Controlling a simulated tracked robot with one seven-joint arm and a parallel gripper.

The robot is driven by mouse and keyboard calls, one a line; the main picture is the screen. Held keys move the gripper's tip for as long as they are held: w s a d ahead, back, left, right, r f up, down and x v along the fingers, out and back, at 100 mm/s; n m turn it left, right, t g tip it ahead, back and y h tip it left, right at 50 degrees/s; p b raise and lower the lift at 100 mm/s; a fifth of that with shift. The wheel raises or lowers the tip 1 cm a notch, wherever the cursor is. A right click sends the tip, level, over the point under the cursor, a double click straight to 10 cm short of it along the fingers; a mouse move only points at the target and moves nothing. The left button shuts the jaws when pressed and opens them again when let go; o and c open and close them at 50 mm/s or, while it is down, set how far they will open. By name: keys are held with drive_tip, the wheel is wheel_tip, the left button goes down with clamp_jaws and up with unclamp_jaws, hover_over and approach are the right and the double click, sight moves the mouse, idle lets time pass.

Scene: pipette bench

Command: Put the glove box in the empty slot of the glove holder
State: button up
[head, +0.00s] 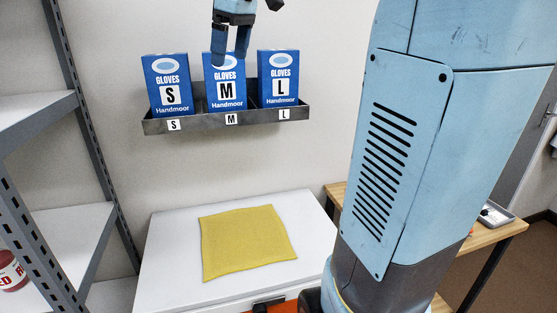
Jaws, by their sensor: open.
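The dark grey glove holder (205,124) hangs on the wall, with slots labelled S, M and L. A blue S glove box (169,100) stands upright in the left slot. A blue M glove box (227,100) stands in the middle slot. A blue L glove box (278,95) stands in the right slot. All three slots hold a box. My gripper (230,62) points down over the top of the M box, with its fingers apart. The fingers hide part of the M box's top, and I cannot tell whether they touch it.
A white-topped cabinet (172,255) stands below the holder, with a yellow cloth (247,242) on it. A grey metal shelf rack (75,130) stands at the left, with a red-labelled bottle (12,272). A wooden table (485,238) is at the right. My arm blocks much of the right side.

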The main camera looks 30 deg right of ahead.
drive_tip(key=s+d+f+m+t+h, duration=0.1)
drive_tip(key=s+f+m+t, duration=0.2)
drive_tip(key=s+f+m, duration=0.5)
drive_tip(key=s+f, duration=1.1)
drive_tip(key=s, duration=0.1)
drive_tip(key=shift+d+m+h, duration=0.15)
drive_tip(key=shift+m+h, duration=0.15)
